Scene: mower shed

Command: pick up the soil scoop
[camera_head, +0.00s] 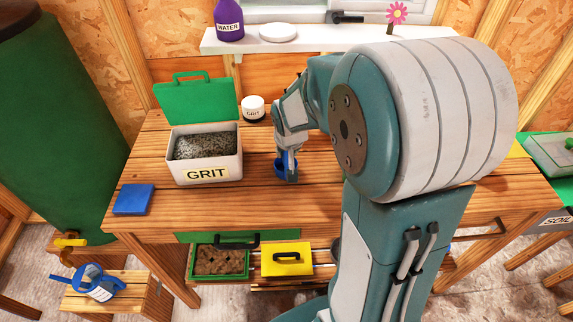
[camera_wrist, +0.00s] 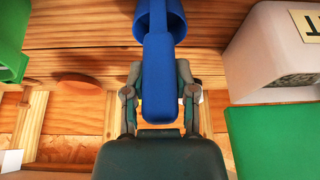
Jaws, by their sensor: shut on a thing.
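A blue scoop (camera_wrist: 158,75) fills the middle of the wrist view, its round cup at the top and its long handle running down between my fingers. My gripper (camera_wrist: 158,88) is shut on the handle, one finger on each side. In the head view my gripper (camera_head: 291,176) points down over the middle of the wooden bench (camera_head: 240,203), and a small part of the blue scoop (camera_head: 280,166) shows beside the fingers. The rest of it is hidden by my gripper. I cannot tell whether the scoop touches the bench top.
A white GRIT box (camera_head: 205,174) full of grit stands left of my gripper, its green lid (camera_head: 196,102) upright behind.

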